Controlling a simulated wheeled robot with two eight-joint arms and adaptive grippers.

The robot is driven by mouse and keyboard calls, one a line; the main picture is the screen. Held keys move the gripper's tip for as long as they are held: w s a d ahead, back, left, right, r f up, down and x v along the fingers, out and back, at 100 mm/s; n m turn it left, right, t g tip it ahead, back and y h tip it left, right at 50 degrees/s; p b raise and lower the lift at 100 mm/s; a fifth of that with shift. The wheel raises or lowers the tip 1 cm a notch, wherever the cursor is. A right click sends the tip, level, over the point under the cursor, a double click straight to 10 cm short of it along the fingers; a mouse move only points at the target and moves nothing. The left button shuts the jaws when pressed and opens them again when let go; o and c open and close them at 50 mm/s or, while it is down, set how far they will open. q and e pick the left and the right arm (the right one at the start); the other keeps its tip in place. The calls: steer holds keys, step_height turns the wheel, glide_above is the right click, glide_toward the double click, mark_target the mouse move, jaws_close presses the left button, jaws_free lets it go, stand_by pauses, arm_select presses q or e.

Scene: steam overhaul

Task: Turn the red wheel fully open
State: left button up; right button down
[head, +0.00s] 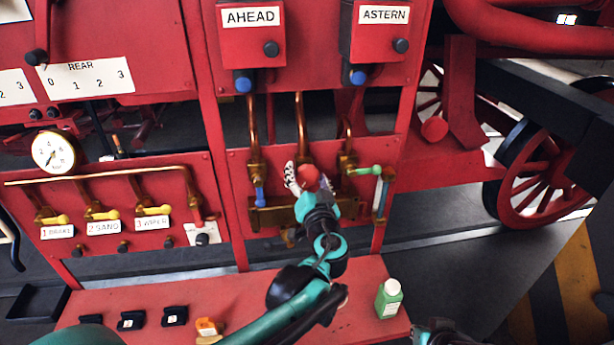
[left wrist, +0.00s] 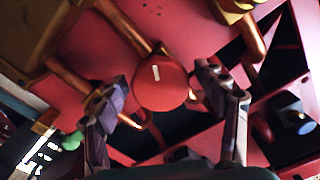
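The red wheel shows as a small red round knob (head: 309,177) on the right-hand panel in the head view. In the left wrist view it is a red disc (left wrist: 162,90) with a short white mark. My left gripper (head: 312,199) is right in front of it. In the left wrist view, the left gripper's fingers (left wrist: 163,88) stand apart, one on each side of the disc. The right finger is close to the rim; I cannot tell whether it touches.
Copper pipes (head: 300,125) run down to brass valves beside the wheel, with a blue lever (head: 260,197) to its left and a green lever (head: 368,170) to its right. A green bottle (head: 389,299) and an orange item (head: 207,327) stand on the red ledge (head: 255,295) below.

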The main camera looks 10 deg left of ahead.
arm_select(q)
steer(key=v, duration=1.2)
steer(key=s+a+f+n+g+b, duration=0.1)
steer(key=s+a+f+g+b, duration=0.25)
steer(key=a+f, duration=0.4)
steer(key=s+a+f+n+g+b, duration=0.1)
steer(key=s+a+f+g+b, duration=0.2)
steer(key=a+f, duration=0.45)
steer(key=s+d+f+g+h+b, duration=0.3)
steer(key=s+f+h, duration=0.2)
steer(key=s+f, duration=0.4)
step_height(320, 180, down, 3)
steer(key=shift+s+r+h, duration=0.1)
steer(key=shift+s+h, duration=0.2)
steer(key=shift+s, duration=0.05)
